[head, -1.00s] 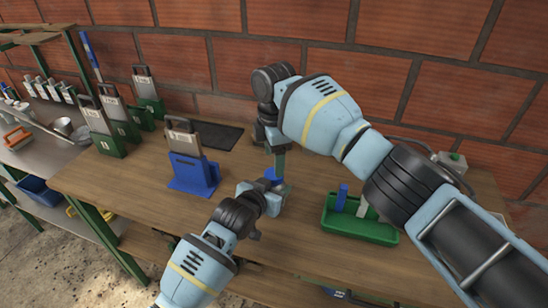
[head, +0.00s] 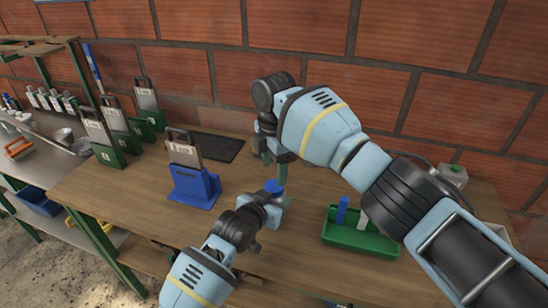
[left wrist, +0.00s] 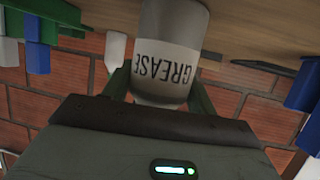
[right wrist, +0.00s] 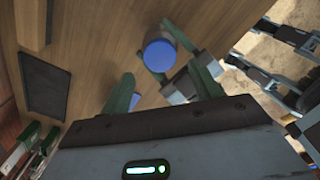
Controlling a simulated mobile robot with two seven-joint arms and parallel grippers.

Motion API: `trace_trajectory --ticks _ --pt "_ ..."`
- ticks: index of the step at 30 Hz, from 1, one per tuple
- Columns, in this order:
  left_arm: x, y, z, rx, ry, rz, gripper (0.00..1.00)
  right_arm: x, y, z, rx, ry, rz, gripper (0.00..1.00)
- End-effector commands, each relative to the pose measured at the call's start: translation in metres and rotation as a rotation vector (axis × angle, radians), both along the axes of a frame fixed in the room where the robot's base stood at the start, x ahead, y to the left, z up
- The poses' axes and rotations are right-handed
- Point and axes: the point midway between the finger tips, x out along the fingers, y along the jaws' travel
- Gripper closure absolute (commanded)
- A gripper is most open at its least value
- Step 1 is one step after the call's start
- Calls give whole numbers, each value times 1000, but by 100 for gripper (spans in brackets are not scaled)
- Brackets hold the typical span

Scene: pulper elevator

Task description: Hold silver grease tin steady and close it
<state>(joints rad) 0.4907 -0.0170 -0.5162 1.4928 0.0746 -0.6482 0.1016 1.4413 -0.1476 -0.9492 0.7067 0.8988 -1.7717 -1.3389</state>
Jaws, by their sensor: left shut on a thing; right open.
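The grease tin (left wrist: 172,60) is a grey cylinder with a pale label reading GREASE, upside down in the left wrist view. My left gripper (left wrist: 162,88) is shut around its body, with a finger on each side. In the head view my left gripper (head: 280,202) holds it above the wooden table. A blue lid (right wrist: 160,55) covers the tin's top in the right wrist view; whether it is fully seated I cannot tell. The lid also shows in the head view (head: 272,187). My right gripper (right wrist: 165,82) is open and empty, its fingers close to the lid.
A green tray (head: 345,240) holding a blue piece and a white piece stands on the right of the table. A blue holder (head: 193,188) with a grey handled piece is at left. Several green holders (head: 108,155) stand behind it. A dark mat (head: 215,147) lies near the brick wall.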

Motion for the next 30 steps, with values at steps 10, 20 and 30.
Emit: trace_trajectory --ticks 10,20,30 --pt "0 0 0 0 1 0 100 0 0 -45 -1 2 -1 37" --pt "0 0 0 0 1 0 100 0 0 -53 0 0 0 37" --pt "0 0 0 0 1 0 100 0 0 -52 0 1 0 67"
